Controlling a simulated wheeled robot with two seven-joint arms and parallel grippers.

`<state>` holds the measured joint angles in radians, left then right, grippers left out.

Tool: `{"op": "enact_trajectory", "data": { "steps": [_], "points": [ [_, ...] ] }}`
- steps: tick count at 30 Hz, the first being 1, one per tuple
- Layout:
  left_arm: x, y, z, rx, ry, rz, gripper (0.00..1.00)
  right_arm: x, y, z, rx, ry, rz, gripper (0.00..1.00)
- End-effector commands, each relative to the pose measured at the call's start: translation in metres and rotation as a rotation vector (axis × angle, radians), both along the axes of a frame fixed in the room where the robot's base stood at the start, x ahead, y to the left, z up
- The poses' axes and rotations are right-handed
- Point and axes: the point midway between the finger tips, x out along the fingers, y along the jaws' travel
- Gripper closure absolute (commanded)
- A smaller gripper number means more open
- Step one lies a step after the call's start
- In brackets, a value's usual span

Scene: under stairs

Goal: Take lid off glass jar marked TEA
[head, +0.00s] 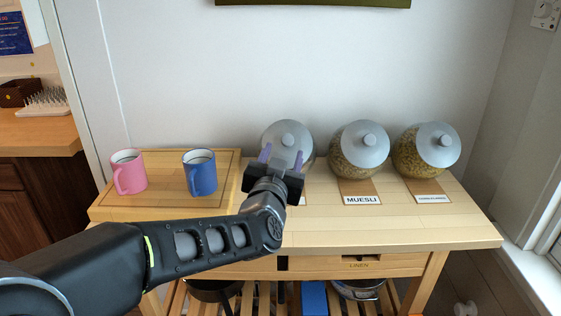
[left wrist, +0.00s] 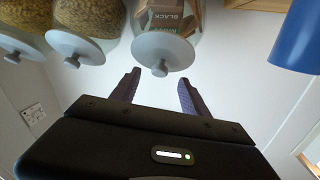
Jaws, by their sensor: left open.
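A glass jar (head: 307,132) with a grey lid (head: 288,140) stands leftmost of the jars on the table. The lid has a round knob facing toward me. In the left wrist view the lid (left wrist: 178,50) also shows, with boxes (left wrist: 172,18) inside the jar, one printed BLACK. My left gripper (head: 282,157) is open and empty in front of this jar. Its purple fingers point at the lid, and in the left wrist view the gripper (left wrist: 159,78) is just short of the knob. The jar's label is mostly hidden behind the gripper.
A MUESLI jar (head: 349,164) and another grain-filled jar (head: 405,160) stand to the right. A blue mug (head: 202,175) and a pink mug (head: 130,175) sit on a wooden board (head: 165,206) at left. The table's front right (head: 420,230) is clear.

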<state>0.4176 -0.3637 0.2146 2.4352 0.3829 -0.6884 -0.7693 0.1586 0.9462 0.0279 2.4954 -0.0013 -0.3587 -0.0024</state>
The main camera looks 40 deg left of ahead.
Motion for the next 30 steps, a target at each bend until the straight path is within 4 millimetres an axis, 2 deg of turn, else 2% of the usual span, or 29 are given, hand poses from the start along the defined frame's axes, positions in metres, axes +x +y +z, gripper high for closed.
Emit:
{"op": "enact_trajectory", "data": {
  "steps": [3, 9, 20, 30],
  "points": [
    [0.017, 0.009, -0.001, -0.002, 0.002, 0.001, 0.46, 0.000, 0.000, 0.001, 0.000, 0.000, 0.000, 0.64],
    [0.038, 0.019, 0.000, -0.001, 0.000, 0.000, 0.46, 0.000, 0.000, 0.003, 0.000, 0.000, 0.000, 0.64],
    [0.043, 0.022, 0.000, -0.001, 0.000, 0.000, 0.46, 0.000, 0.000, 0.003, 0.000, 0.000, 0.000, 0.64],
    [0.043, 0.022, 0.000, -0.001, 0.000, 0.000, 0.73, 0.000, 0.000, 0.003, 0.000, 0.000, 0.000, 0.64]
  ]
}}
